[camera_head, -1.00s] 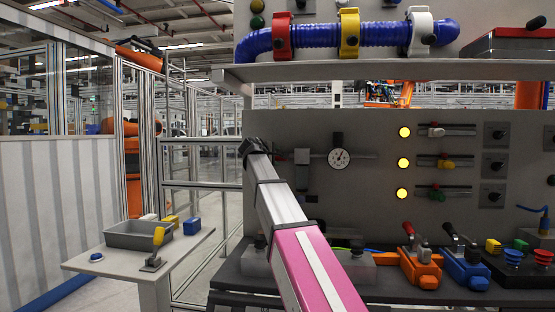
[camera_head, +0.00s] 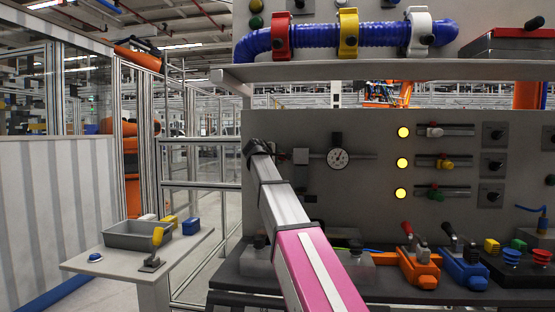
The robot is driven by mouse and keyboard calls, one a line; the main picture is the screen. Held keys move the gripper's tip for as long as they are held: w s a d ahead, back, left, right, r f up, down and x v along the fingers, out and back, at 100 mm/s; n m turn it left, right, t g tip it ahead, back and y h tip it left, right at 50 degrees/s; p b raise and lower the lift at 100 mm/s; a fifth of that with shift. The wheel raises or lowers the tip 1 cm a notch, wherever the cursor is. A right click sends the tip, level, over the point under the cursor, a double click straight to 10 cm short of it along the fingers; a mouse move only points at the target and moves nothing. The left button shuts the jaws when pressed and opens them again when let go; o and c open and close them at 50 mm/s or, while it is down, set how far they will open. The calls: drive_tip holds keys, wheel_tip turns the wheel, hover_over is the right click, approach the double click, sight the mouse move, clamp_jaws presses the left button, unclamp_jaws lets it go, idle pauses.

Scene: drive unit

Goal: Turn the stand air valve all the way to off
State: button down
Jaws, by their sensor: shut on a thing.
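The stand air line runs along the grey panel (camera_head: 370,205), with a grey square block (camera_head: 301,156) and a round white-faced gauge (camera_head: 338,158) on it. My pink and silver arm reaches up to the left end of this line. My gripper (camera_head: 257,147) is a small dark shape at the panel's left edge, just left of the block. It is shut on the valve's handle there. The handle and fingertips are largely hidden by my arm's end, so the handle's angle cannot be told.
A shelf (camera_head: 400,71) with a blue hose (camera_head: 380,35) overhangs the panel. Orange (camera_head: 417,268) and blue (camera_head: 464,270) lever clamps stand on the bench at right. A side table with a grey tray (camera_head: 130,240) stands at left.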

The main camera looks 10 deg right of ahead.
drive_tip(key=n, duration=0.1)
drive_tip(key=r+n+h, duration=0.2)
drive_tip(key=n, duration=0.1)
drive_tip(key=shift+a+r+t, duration=0.25)
drive_tip(key=shift+a+t, duration=0.05)
drive_tip(key=shift+t, duration=0.1)
drive_tip(key=n, duration=0.1)
drive_tip(key=a+r+n+t, duration=0.1)
drive_tip(key=n, duration=0.1)
drive_tip(key=r+n+t+h, duration=0.1)
drive_tip(key=shift+w+a, duration=0.2)
drive_tip(key=shift+w, duration=0.05)
drive_tip(key=n, duration=0.1)
drive_tip(key=a+n+t, duration=0.1)
drive_tip(key=n, duration=0.1)
drive_tip(key=r+n, duration=0.1)
drive_tip(key=shift+w+a+t, duration=0.25)
drive_tip(key=shift+t, duration=0.05)
drive_tip(key=shift+w+a+r+n+t+y, duration=0.15)
drive_tip(key=shift+a+n+t, duration=0.3)
drive_tip(key=shift+n, duration=0.65)
drive_tip(key=shift+w+a+n+t+y, duration=0.1)
drive_tip(key=shift+a+n+t+y, duration=0.3)
drive_tip(key=shift+n, duration=0.7)
drive_tip(key=shift+w+a+r+n+t+h, duration=0.1)
drive_tip(key=shift+a+n+t, duration=0.35)
drive_tip(key=shift+n, duration=0.65)
drive_tip(key=shift+d+t, duration=0.15)
drive_tip(key=shift+t, duration=0.15)
